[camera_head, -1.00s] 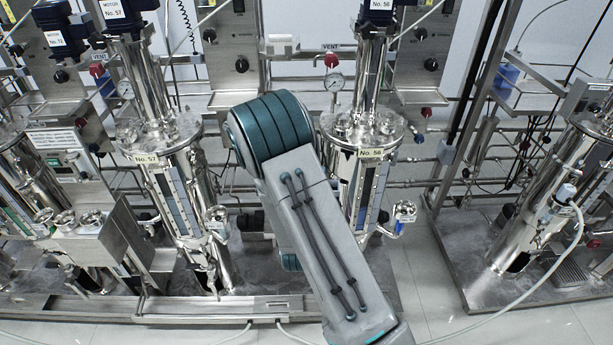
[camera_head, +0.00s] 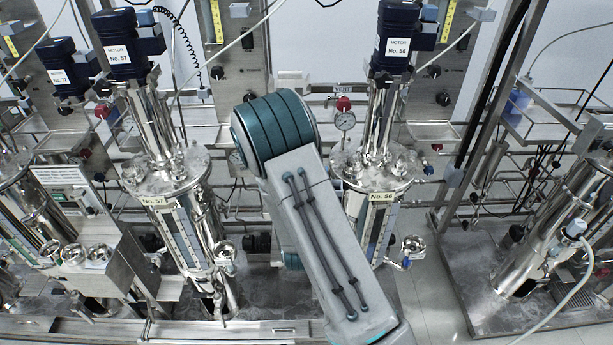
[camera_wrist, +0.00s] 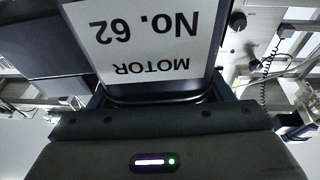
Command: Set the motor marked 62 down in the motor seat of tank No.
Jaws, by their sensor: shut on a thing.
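The motor marked No. 62 (camera_wrist: 150,40) is close up in the wrist view, with its white label upside down in the picture. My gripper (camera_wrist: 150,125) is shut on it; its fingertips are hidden. The head view shows neither the held motor nor my gripper, only my arm. Tank No. 57 (camera_head: 180,240) stands left of my arm and carries motor No. 57 (camera_head: 128,45). The task line gives no tank number. I see no empty motor seat.
Another motor, seemingly No. 72 (camera_head: 65,72), stands at the far left. A slanted steel vessel (camera_head: 535,250) stands at the right. A pressure gauge (camera_head: 345,120) and pipes run between the tanks. Bare floor (camera_head: 425,275) shows between the right-hand skids.

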